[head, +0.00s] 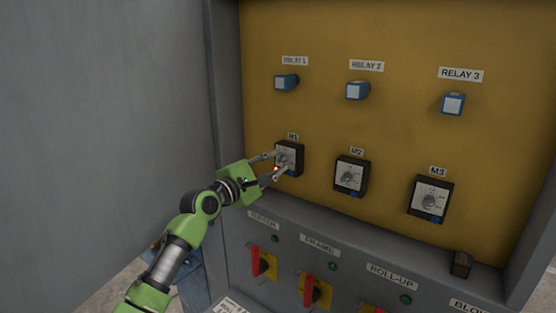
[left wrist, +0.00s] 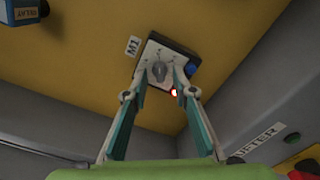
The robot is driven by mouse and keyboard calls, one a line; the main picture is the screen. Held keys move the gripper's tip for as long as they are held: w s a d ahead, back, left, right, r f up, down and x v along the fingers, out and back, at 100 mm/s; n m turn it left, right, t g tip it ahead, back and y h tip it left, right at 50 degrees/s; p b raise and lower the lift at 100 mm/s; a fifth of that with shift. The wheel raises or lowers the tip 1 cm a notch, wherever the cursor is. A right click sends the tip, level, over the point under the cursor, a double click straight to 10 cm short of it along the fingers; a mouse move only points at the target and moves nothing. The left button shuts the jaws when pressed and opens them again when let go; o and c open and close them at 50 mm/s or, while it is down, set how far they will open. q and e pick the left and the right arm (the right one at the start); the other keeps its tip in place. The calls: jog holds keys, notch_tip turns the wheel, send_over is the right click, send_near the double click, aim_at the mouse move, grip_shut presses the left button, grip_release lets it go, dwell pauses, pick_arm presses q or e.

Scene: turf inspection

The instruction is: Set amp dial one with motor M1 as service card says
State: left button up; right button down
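The M1 amp dial (head: 291,158) is a black-framed square unit with a pale face and a grey knob, on the yellow panel. In the left wrist view the M1 knob (left wrist: 160,71) sits between my fingertips. My left gripper (head: 279,164) is at the dial, its fingers spread on either side of the knob; it also shows in the left wrist view (left wrist: 164,76). Gaps show beside the knob, and contact cannot be made out. The scale is too small to read. A white printed sheet (head: 231,306) shows at the bottom edge, its text unreadable. My right gripper is out of view.
Dials M2 (head: 350,176) and M3 (head: 431,199) sit to the right. Blue relays, such as relay 1 (head: 286,82), are above. Red-handled switches (head: 309,290) project from the grey panel below. A grey cabinet wall (head: 110,110) stands at left.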

pick_arm(q)
jog(key=shift+x, duration=0.8)
jog(key=shift+c, duration=0.4)
grip_shut()
jog(key=shift+f, duration=0.1)
jog(key=shift+m+b, duration=3.45)
jog(key=shift+m, duration=2.35)
